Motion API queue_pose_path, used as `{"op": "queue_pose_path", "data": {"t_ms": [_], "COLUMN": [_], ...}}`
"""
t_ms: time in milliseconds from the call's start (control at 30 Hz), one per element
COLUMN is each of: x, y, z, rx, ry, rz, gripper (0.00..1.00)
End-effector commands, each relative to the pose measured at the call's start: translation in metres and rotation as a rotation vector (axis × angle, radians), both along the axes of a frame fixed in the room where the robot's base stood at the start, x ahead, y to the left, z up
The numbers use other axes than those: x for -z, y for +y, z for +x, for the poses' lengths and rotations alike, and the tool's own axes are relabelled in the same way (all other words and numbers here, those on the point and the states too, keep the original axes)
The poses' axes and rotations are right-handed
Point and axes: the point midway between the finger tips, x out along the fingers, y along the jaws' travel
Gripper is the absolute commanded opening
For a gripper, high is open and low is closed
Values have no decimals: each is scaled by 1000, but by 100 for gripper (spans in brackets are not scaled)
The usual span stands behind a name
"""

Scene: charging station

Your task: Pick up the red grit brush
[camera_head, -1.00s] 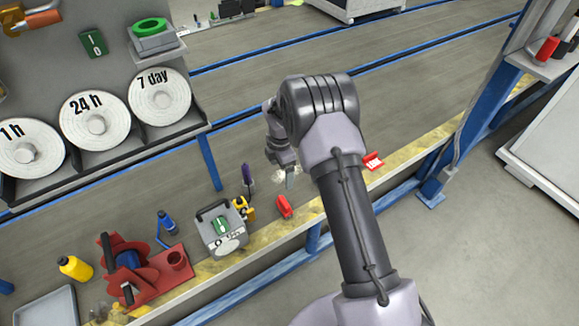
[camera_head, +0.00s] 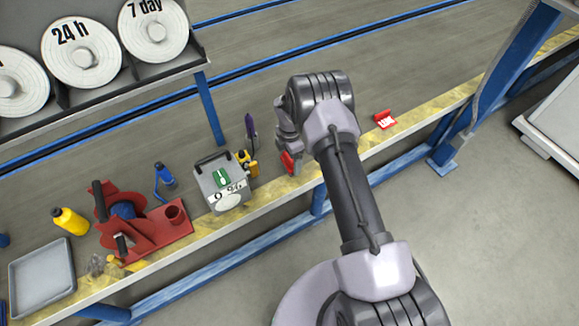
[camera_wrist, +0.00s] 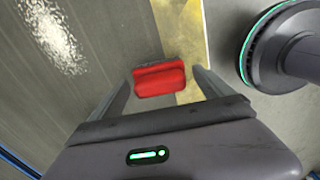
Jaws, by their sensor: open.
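The red grit brush (camera_wrist: 160,79) shows in the wrist view as a red block with a dark far edge. It lies across the border of the grey bench top and its yellow edge strip. My gripper (camera_wrist: 163,84) is open, with one finger to the left and one to the right of the brush, and nothing is held. I cannot tell how high the fingertips are above it. In the head view the brush (camera_head: 287,160) is partly hidden by my gripper (camera_head: 295,167).
A grey tester box (camera_head: 222,185), a yellow bottle-like item (camera_head: 248,163) and a purple-handled tool (camera_head: 250,127) stand left of the brush. A red holder with white marks (camera_head: 385,119) lies to the right. Further left are a red vise-like device (camera_head: 150,225) and a tray (camera_head: 42,280).

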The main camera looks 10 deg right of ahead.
Motion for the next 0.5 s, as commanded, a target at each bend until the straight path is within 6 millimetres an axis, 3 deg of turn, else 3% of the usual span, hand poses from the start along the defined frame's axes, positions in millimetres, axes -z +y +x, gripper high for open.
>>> {"op": "queue_pose_path", "data": {"t_ms": [133, 400, 467, 500], "x": [-3, -3, -3, -3], "y": [0, 0, 0, 0], "z": [1, 1, 1, 1], "rx": [0, 0, 0, 0], "ry": [-2, -1, -1, -2], "rz": [1, 0, 0, 1], "gripper": [89, 36, 24, 23]}}
